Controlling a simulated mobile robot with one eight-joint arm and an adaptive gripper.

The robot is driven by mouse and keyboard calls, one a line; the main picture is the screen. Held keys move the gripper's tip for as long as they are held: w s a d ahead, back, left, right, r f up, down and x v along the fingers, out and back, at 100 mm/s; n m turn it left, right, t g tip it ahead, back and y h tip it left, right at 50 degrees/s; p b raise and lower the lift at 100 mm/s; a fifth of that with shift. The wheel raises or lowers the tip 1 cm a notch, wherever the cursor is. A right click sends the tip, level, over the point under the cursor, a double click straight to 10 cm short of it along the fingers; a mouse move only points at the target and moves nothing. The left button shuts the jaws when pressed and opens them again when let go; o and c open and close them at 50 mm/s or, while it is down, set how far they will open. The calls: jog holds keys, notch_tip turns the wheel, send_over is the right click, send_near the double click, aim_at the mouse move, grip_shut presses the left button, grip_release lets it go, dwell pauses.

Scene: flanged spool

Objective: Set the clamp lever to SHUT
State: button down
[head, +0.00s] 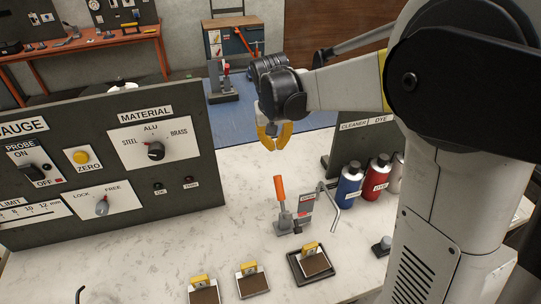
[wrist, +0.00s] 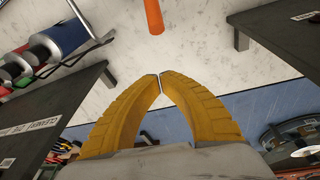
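The clamp lever (head: 280,189) has an orange handle and stands nearly upright, leaning slightly left, on a small grey metal base on the white worktop. A small upright plate with a red label (head: 307,203) stands just right of it; its lettering is too small to read. My gripper (head: 273,146) has yellow fingers and is above and behind the lever, apart from it. In the wrist view, the fingertips (wrist: 160,76) meet with nothing between them. The orange handle (wrist: 154,14) shows beyond the tips at the top edge; the lever's base is out of that view.
A dark gauge panel (head: 100,210) with knobs and switches stands on the left. A bent grey rod (head: 335,205), a blue bottle (head: 348,186) and a red bottle (head: 376,178) stand right of the lever. Several small brown-topped blocks (head: 253,284) lie in front. Worktop left of the lever is clear.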

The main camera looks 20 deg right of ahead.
notch_tip(320, 180, down, 8)
jog(key=s+b, duration=0.1)
jog(key=b, duration=0.3)
jog(key=shift+s+d, duration=0.25)
jog(key=shift+s, duration=0.15)
dwell(0.3)
jog(key=shift+s+r+t, duration=0.35)
jog(key=shift+r+t, duration=0.05)
jog(key=s+r+t, duration=0.3)
jog(key=s+t, duration=0.6)
jog(key=s, duration=0.3)
jog(key=shift+s+r+m+b, duration=0.3)
jog(key=shift+s+m+b, duration=0.05)
jog(key=shift+m+b, duration=0.1)
